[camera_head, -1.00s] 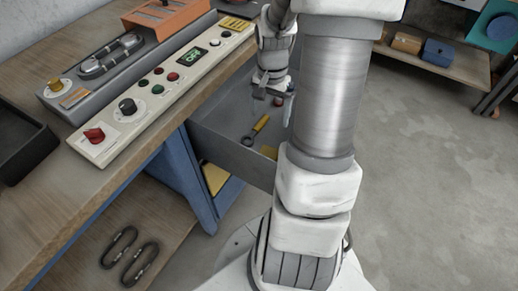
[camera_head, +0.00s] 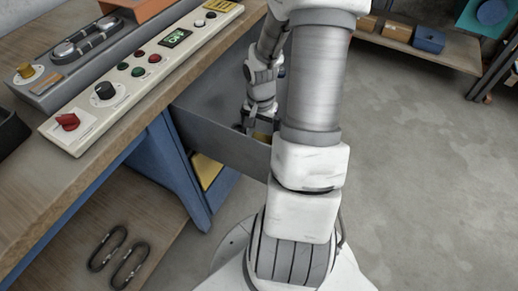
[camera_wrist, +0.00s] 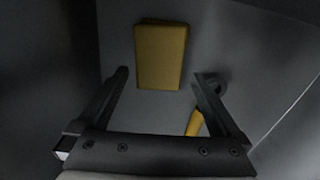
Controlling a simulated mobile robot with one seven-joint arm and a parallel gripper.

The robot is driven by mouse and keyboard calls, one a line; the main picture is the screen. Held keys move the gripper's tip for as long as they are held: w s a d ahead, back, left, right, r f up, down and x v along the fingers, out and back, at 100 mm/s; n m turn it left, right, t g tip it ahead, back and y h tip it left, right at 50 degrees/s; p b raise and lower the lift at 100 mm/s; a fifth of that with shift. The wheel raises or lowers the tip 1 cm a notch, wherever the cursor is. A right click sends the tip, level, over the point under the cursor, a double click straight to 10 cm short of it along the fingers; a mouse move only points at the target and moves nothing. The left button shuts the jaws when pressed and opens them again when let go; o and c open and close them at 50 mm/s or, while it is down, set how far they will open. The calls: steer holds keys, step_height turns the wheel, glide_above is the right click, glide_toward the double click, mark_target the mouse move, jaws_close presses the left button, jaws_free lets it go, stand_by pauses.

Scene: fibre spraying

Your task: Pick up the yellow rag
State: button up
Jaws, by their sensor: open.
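The yellow rag (camera_wrist: 160,55) is a flat, folded rectangle on the floor of the open grey drawer. It lies ahead of my gripper (camera_wrist: 160,79) in the wrist view, roughly centred between the fingertips. In the head view a small yellow patch, likely the rag (camera_head: 264,137), shows just behind the drawer's wall, mostly hidden. My gripper (camera_head: 251,122) is down inside the drawer there. It is open, with nothing between its fingers. A yellow-handled tool (camera_wrist: 195,123) lies near the right finger, partly hidden by my gripper.
The grey drawer (camera_head: 215,130) has raised walls close around my gripper. The workbench with a cream control panel (camera_head: 150,75) stands to the left. A yellow item (camera_head: 207,171) shows beneath the drawer.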

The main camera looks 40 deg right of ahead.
step_height(320, 180, down, 3)
steer(key=shift+b, duration=0.45)
steer(key=c, duration=1.2)
step_height(320, 180, up, 10)
steer(key=p, duration=0.4)
steer(key=shift+p, duration=0.3)
